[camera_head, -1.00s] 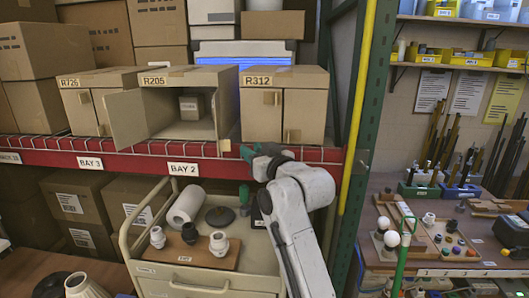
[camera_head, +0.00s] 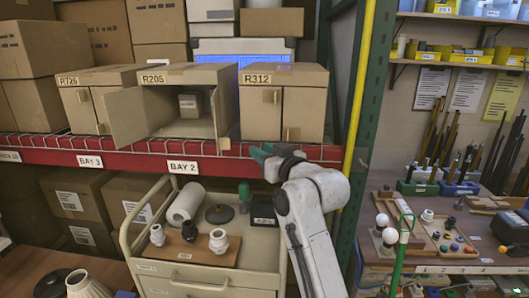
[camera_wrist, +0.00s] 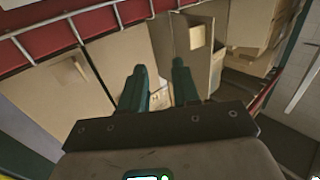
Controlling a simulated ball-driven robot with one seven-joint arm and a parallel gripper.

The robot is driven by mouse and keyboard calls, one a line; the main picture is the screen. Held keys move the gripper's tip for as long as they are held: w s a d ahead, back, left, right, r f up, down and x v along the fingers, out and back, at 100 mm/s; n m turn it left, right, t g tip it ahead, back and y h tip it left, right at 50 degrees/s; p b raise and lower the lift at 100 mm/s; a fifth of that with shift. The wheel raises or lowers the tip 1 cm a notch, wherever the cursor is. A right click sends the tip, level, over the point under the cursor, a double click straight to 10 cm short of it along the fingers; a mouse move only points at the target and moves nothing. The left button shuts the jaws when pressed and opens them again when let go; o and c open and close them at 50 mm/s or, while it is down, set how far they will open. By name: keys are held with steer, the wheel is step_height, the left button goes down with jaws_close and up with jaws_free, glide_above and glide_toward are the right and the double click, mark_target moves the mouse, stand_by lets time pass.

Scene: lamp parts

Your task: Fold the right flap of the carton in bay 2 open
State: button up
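The R205 carton (camera_head: 152,79) stands on the shelf above the BAY 2 label, its front open and a small box (camera_head: 188,104) inside. Its left flap (camera_head: 127,117) is swung out to the left. Its right flap (camera_head: 226,118) shows as a narrow strip, standing out toward the front beside the R312 carton, with a small tab at its lower end. My gripper (camera_head: 258,152) is in front of the shelf rail, below and right of that flap. In the wrist view, my gripper (camera_wrist: 160,78) has its fingers apart, with nothing visibly held; touching the flap cannot be told.
The closed R312 carton (camera_head: 300,110) stands close on the right, and the R726 carton (camera_head: 78,103) on the left. A red shelf rail (camera_head: 125,160) with wire mesh runs below. A cart (camera_head: 205,278) with several parts stands under it. A green upright (camera_head: 367,130) is at right.

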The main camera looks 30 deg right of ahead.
steer(key=shift+s, duration=0.1)
steer(key=s+b, duration=0.3)
steer(key=s, duration=0.7)
steer(key=shift+s+d, duration=0.2)
steer(key=shift+s, duration=0.1)
steer(key=s+a+f+g, duration=0.2)
steer(key=s+f+g, duration=0.3)
steer(key=f, duration=0.8)
steer(key=s+a+f+g, duration=0.25)
steer(key=s+f, duration=0.35)
steer(key=f, duration=0.8)
steer(key=s+f+g, duration=0.4)
steer(key=s+f, duration=0.3)
steer(key=s, duration=0.5)
steer(key=s+f+m+g, duration=0.1)
steer(key=s+f+g, duration=0.4)
steer(key=s+f, duration=0.3)
steer(key=s, duration=0.4)
steer(key=shift+s+a+h, duration=0.3)
steer(key=shift+h, duration=0.1)
